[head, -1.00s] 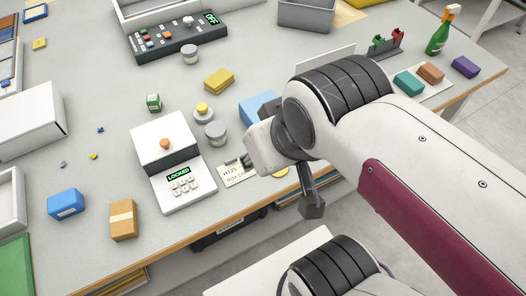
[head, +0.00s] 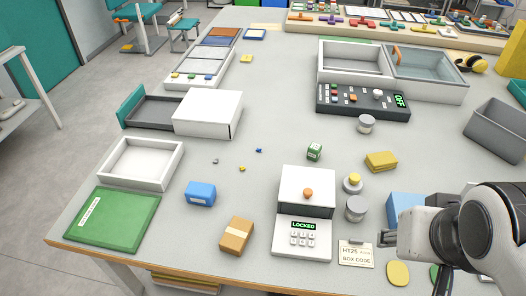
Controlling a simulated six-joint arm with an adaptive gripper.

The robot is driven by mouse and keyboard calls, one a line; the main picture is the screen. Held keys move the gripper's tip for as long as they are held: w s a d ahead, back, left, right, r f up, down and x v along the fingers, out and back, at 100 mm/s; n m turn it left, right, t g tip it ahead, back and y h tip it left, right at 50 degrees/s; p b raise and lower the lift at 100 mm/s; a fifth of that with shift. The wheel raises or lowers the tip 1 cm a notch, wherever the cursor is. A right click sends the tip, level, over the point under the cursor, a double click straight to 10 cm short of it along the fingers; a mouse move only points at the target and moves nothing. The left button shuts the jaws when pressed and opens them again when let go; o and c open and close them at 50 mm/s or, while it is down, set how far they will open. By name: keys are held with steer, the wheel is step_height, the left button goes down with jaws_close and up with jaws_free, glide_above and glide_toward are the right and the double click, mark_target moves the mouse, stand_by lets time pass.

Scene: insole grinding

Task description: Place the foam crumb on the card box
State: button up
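Three small crumb-like bits lie on the table left of centre: a grey bit (head: 215,160), a yellow bit (head: 242,168) and a blue bit (head: 259,150). I cannot tell which is the foam crumb. The card box (head: 236,235), brown with a paler band, sits near the front edge, below the bits in the picture. Its visible top is bare. My gripper (head: 385,238) is at lower right, well right of the box and the bits, by the box code card. Its fingers are small and partly hidden, so I cannot tell whether it is open.
A white keypad box (head: 303,225) reading LOCKED stands between the card box and my gripper. A blue block (head: 201,194) is left of the card box. A white tray (head: 140,186) and green mat (head: 112,220) lie farther left. Table around the bits is clear.

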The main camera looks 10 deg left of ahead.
steer(key=w+a+m+h, duration=0.1)
steer(key=w+a, duration=0.2)
steer(key=w, duration=0.9)
steer(key=w+a+h, duration=0.1)
steer(key=w+a, duration=0.1)
steer(key=w, duration=1)
steer(key=t+y, duration=0.1)
steer(key=t, duration=0.2)
glide_above(255, 160)
steer(key=s, duration=0.2)
step_height(255, 160, down, 24)
steer(key=shift+s+a+r, duration=0.1)
steer(key=shift+a, duration=0.05)
steer(key=shift+x, duration=1.3)
